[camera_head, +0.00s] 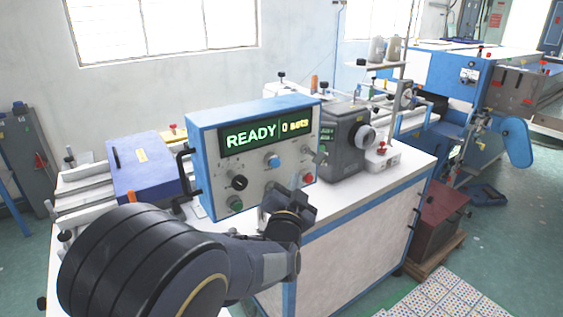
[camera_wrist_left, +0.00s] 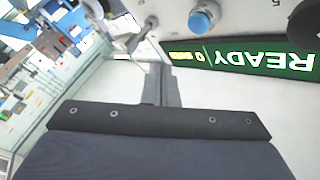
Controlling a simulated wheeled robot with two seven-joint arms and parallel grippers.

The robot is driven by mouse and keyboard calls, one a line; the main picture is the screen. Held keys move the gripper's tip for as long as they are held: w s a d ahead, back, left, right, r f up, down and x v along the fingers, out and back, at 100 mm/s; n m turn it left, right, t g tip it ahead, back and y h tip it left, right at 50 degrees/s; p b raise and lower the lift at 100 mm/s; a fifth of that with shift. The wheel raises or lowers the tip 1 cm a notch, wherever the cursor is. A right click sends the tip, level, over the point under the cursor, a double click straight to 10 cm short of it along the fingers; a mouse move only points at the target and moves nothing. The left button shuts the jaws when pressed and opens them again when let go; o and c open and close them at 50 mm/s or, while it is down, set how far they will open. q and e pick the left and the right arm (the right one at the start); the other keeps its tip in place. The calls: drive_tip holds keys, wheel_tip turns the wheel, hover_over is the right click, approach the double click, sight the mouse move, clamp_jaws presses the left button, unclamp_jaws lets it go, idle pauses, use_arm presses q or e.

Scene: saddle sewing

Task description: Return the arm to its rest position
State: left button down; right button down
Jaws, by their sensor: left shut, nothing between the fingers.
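My left arm comes in from the lower left in the head view. Its gripper (camera_head: 300,200) is shut and empty, in front of the lower right part of the control box (camera_head: 250,175). The box is blue and grey, and its display (camera_head: 262,131) reads "READY" and "0 sets". In the left wrist view the closed fingers (camera_wrist_left: 160,84) point toward the panel, where a blue button (camera_wrist_left: 204,16) and the upside-down display (camera_wrist_left: 240,57) show. I cannot tell whether the fingers touch the panel. My right gripper is not in view.
The box stands on a white bench (camera_head: 400,155) with a grey machine (camera_head: 343,140) to its right and a blue-purple cover (camera_head: 145,170) to its left.

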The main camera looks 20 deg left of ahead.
use_arm(q)
drive_tip(key=s+a+f+n+g+h, duration=0.45)
drive_tip(key=s+f+g, duration=0.2)
drive_tip(key=f, duration=0.25)
drive_tip(key=s+f+n+g+h, duration=0.1)
drive_tip(key=s+f+n+g, duration=0.2)
drive_tip(key=s, duration=2.4)
drive_tip(key=g, duration=0.4)
drive_tip(key=shift+f+h, duration=0.3)
drive_tip(key=shift+h, duration=0.05)
